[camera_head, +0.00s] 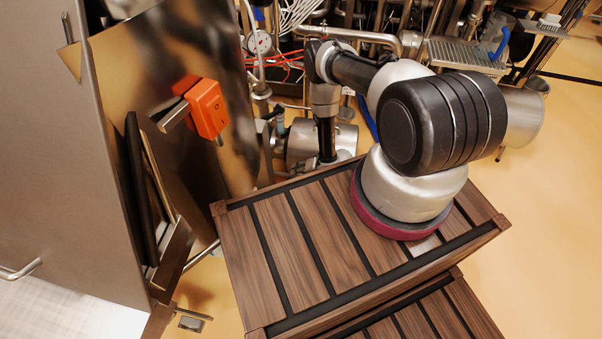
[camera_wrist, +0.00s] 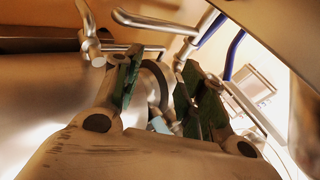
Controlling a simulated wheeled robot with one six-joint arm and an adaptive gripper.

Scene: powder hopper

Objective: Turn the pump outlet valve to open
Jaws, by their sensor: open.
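In the wrist view, my gripper (camera_wrist: 163,68) is open, with its two green-padded fingers apart. Between and beyond them are a grey round fitting (camera_wrist: 155,82) and a small pale-blue part (camera_wrist: 160,124); I cannot tell if either finger touches them. Blue bars, one a bent handle (camera_wrist: 235,55), stand beyond the right finger. I cannot tell which part is the pump outlet valve. In the head view, my arm reaches over to a silver cylindrical body, likely the pump (camera_head: 300,141). A blue bar (camera_head: 367,118) shows right of the arm. My fingertips are not clear there.
A steel cabinet with an orange switch box (camera_head: 207,107) stands at left. Pipes, a gauge (camera_head: 259,43) and red cables (camera_head: 280,66) crowd the back. A steel vessel (camera_head: 523,116) stands at right. Slatted wooden steps (camera_head: 290,255) fill the front; yellow floor is clear at right.

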